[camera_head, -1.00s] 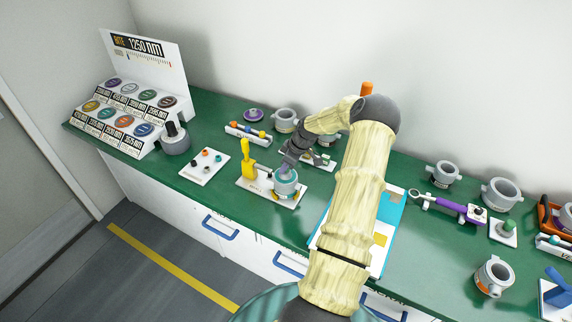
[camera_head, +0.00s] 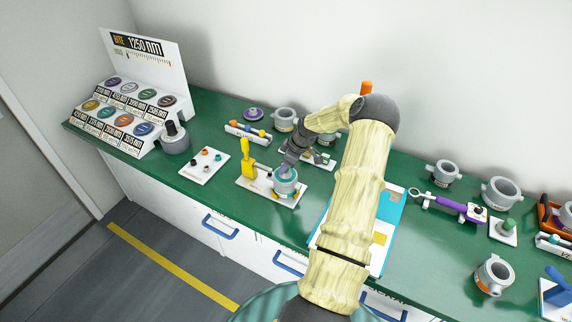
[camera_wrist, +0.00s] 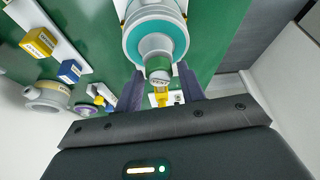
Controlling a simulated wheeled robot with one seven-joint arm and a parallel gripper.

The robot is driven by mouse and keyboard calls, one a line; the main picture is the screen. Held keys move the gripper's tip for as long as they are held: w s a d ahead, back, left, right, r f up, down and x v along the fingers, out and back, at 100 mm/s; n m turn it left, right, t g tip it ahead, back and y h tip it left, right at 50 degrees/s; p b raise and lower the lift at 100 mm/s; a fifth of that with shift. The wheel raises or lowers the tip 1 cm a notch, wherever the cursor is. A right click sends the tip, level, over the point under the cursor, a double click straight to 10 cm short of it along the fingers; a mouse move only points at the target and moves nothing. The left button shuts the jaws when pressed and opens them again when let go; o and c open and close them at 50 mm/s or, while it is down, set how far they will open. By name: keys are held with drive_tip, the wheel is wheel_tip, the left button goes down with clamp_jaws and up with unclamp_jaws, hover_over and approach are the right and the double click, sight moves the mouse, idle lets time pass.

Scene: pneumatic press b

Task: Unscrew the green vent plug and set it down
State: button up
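The grey cylinder with a teal ring stands in the fixture. It shows in the head view (camera_head: 285,178) and in the wrist view (camera_wrist: 156,38).
A yellow toggle clamp (camera_head: 248,160) stands on the white fixture base (camera_head: 250,187), left of the cylinder. A white plate (camera_head: 191,172) with several small coloured plugs lies farther left. A white rail with a blue block (camera_wrist: 70,70) is near my gripper.

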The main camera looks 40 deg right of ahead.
drive_tip(key=shift+m, duration=0.3)
drive_tip(key=shift+m+h, duration=0.3)
drive_tip(key=shift+m, duration=0.5)
drive_tip(key=shift+b, duration=0.35)
drive_tip(key=shift+m+t+h, duration=0.3)
drive_tip(key=shift+m, duration=0.5)
drive_tip(key=shift+b, duration=0.35)
drive_tip(key=shift+a+m+h, duration=0.1)
drive_tip(key=shift+m+h, duration=0.3)
drive_tip(key=shift+m, duration=0.5)
drive_tip(key=shift+b, duration=0.3)
drive_tip(key=shift+m+h+b, duration=0.3)
drive_tip(key=shift+m+b, duration=0.1)
drive_tip(key=shift+m, duration=0.4)
